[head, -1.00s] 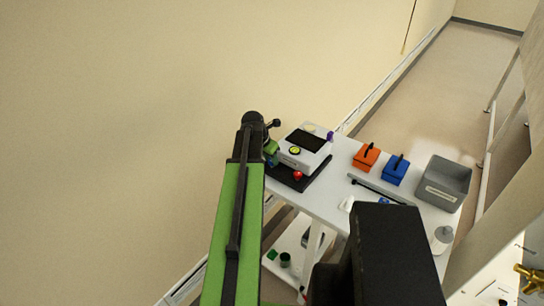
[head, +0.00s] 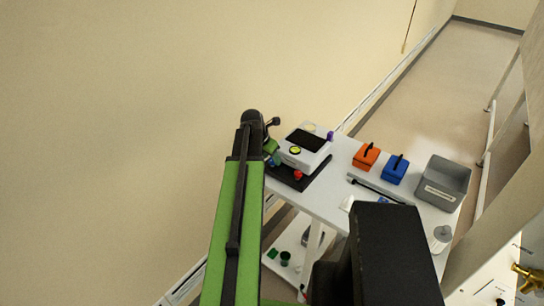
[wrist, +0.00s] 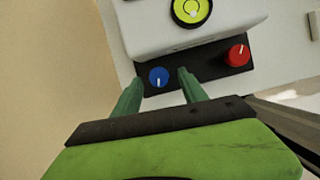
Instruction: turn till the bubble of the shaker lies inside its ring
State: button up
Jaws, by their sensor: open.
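The shaker (head: 312,160) is a white box with a dark top panel, on a black base at the table's left end. Its round yellow-green level (wrist: 192,10) shows at the top of the wrist view. A pale bubble appears near the middle of the level; I cannot tell exactly how it lies against the ring. A blue knob (wrist: 158,77) and a red knob (wrist: 238,54) sit on the black base. My gripper (wrist: 161,80) is open, its green fingertips on either side of the blue knob. Contact cannot be told.
On the white table stand an orange box (head: 366,156), a blue box (head: 395,170), a grey bin (head: 443,184) and a white bottle (head: 440,239). A grey bar (head: 380,190) lies in front of the boxes. A lower shelf (head: 292,262) holds small green things. A beige wall is at the left.

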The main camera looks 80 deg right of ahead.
jog(key=p+v, duration=1.4)
jog(key=v, duration=0.2)
jog(key=shift+r, duration=0.25)
